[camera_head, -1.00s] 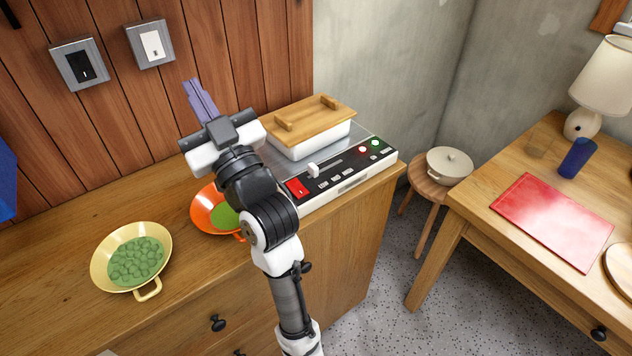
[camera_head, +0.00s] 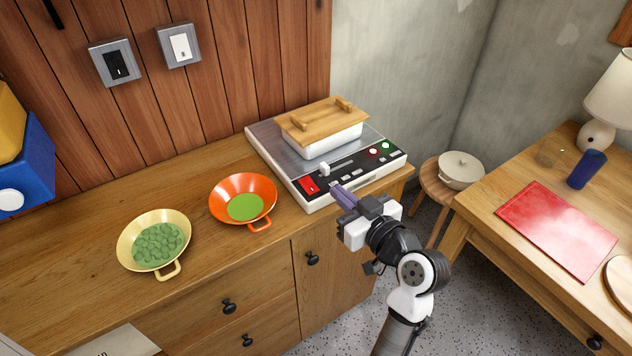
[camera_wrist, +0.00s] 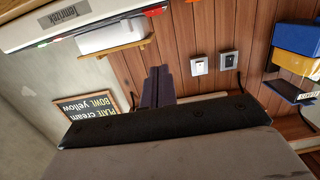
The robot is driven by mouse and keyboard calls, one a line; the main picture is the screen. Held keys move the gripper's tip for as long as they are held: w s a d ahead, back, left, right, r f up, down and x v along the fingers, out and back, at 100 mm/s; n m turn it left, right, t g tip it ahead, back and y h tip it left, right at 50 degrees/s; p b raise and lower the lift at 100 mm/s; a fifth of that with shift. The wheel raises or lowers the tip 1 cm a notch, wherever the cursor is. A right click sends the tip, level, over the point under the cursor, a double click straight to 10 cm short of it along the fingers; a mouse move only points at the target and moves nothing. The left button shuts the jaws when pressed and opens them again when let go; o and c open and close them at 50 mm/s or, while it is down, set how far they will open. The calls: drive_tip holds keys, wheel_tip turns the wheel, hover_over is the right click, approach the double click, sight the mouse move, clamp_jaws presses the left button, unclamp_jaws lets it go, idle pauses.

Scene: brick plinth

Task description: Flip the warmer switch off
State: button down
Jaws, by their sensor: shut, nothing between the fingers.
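The warmer (camera_head: 283,150) stands on the wooden counter, with a metal top and a black control panel along its front. A red rocker switch (camera_head: 309,186) sits at the panel's left end. A white slider knob (camera_head: 324,169) and small red and green lights are farther right on the panel. My gripper (camera_head: 338,190) is shut and empty, just in front of the panel and to the right of the red switch. I cannot tell whether it touches the warmer. In the wrist view, the shut fingers (camera_wrist: 158,86) show below the upside-down warmer front (camera_wrist: 62,22).
A white dish with a wooden lid (camera_head: 322,126) sits on the warmer. An orange pan (camera_head: 215,200) and a yellow pan (camera_head: 128,243) stand left on the counter. A black wall switch (camera_head: 115,63) and a white wall switch (camera_head: 180,45) are on the wood wall.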

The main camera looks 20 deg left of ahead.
drive_tip(key=p, duration=0.4)
hover_over(313, 188)
drive_tip(key=shift+s+d+f, duration=0.25)
drive_tip(key=shift+s, duration=0.05)
drive_tip(key=f, duration=0.1)
drive_tip(key=f+p, duration=0.1)
drive_tip(key=f, duration=0.1)
drive_tip(key=shift+w+a, duration=0.15)
drive_tip(key=shift+w, duration=0.05)
drive_tip(key=shift+a+f, duration=0.1)
drive_tip(key=shift+f, duration=0.65)
